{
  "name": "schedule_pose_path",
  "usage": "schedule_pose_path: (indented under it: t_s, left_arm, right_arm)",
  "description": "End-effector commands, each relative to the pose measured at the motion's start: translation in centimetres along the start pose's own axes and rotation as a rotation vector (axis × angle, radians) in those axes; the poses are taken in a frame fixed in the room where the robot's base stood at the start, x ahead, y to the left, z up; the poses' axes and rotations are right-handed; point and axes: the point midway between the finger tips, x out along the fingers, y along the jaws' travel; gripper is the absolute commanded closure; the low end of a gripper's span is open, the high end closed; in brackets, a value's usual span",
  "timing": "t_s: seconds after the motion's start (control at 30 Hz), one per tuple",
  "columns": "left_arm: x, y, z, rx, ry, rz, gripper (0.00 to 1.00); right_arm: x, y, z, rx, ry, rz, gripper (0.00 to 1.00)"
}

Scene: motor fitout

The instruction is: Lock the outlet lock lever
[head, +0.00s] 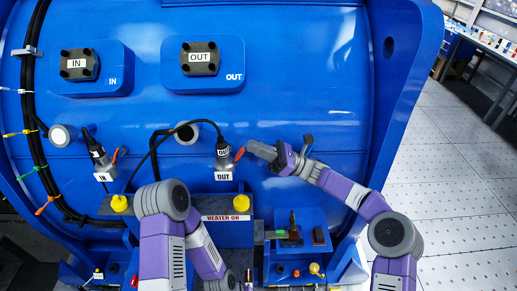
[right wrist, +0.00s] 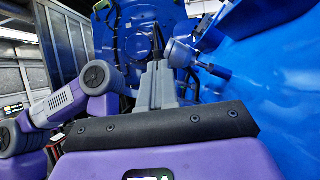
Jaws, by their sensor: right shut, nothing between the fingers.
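The outlet connector (head: 223,158), grey with a black plug and an OUT tag below, sits on the blue motor face in the head view. Its lock lever (head: 239,153) is a small orange-red bar at its upper right, tilted up to the right. My right gripper (head: 252,147) is shut and empty, its tips just right of the lever; I cannot tell if they touch. In the right wrist view its closed fingers (right wrist: 157,70) point toward the motor, and the lever cannot be made out. My left arm bends down to the bottom edge, and its gripper is out of view.
The inlet connector (head: 101,162) with its own orange lever (head: 116,155) is to the left. A black cable (head: 165,135) arcs left from the outlet plug. A heater box (head: 228,235) and a blue shelf (head: 312,222) stand below. The motor face right of my gripper is clear.

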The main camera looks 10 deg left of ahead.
Motion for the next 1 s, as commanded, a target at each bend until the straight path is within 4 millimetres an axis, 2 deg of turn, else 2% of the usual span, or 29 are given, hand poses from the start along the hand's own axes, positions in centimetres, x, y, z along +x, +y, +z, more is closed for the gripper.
schedule_pose_path:
  t_s: [0.5, 0.7, 1.0]
  left_arm:
    - [-2.3, 0.9, 0.1, 0.0, 0.0, 0.0, 1.0]
    - [-2.5, 0.9, 0.1, 0.0, 0.0, 0.0, 1.0]
    - [-2.5, 0.9, 0.1, 0.0, 0.0, 0.0, 1.0]
  right_arm:
    - [-6.2, 0.5, 6.2, -0.005, -0.002, -0.005, 1.0]
    - [-7.2, 0.7, 6.9, -0.003, -0.002, -0.004, 1.0]
    - [-7.2, 0.7, 6.9, -0.003, -0.002, -0.005, 1.0]
